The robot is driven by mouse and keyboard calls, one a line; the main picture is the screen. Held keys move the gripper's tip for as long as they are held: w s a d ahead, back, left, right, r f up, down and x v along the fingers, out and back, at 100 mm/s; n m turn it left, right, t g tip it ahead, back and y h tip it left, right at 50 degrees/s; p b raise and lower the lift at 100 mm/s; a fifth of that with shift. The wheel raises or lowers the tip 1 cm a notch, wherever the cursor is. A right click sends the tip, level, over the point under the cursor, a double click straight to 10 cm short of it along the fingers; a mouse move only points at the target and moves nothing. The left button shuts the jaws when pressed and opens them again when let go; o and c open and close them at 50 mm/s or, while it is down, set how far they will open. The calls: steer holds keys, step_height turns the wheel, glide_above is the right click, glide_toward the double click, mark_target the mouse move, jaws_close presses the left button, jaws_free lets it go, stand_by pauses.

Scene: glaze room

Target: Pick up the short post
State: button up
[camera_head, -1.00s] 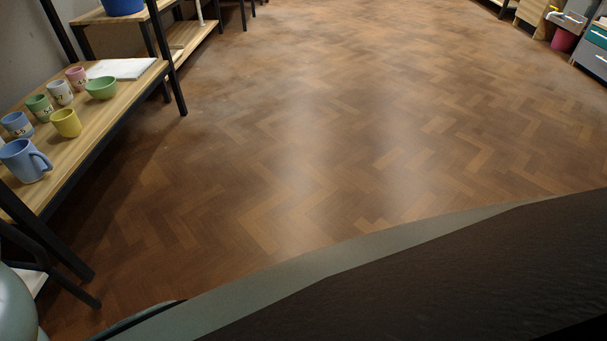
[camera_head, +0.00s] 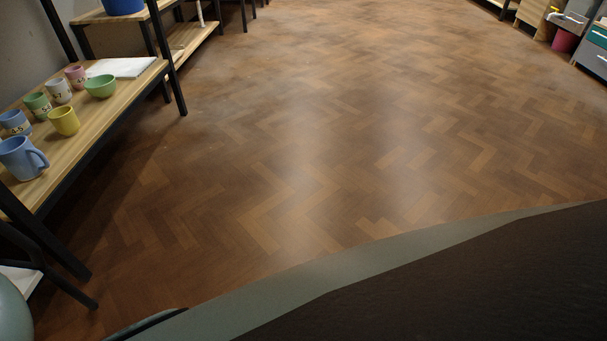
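A pale, thin upright piece (camera_head: 201,13) stands on the low wooden shelf at the upper left, partly cut off by the top edge of the view. I cannot tell whether it is the short post. No other post shows clearly. My gripper is not in view.
A wooden shelf (camera_head: 97,124) with black legs at the left holds a blue mug (camera_head: 18,160), a yellow cup (camera_head: 64,121), a green bowl (camera_head: 100,86), several other cups and a white slab (camera_head: 122,67). A pink bin (camera_head: 564,41) stands far right. The herringbone floor (camera_head: 330,120) is clear.

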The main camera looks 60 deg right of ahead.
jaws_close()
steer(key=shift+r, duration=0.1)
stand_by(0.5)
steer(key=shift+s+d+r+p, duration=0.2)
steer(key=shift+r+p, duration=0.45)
steer(key=shift+p, duration=0.35)
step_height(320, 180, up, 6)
steer(key=p, duration=0.6)
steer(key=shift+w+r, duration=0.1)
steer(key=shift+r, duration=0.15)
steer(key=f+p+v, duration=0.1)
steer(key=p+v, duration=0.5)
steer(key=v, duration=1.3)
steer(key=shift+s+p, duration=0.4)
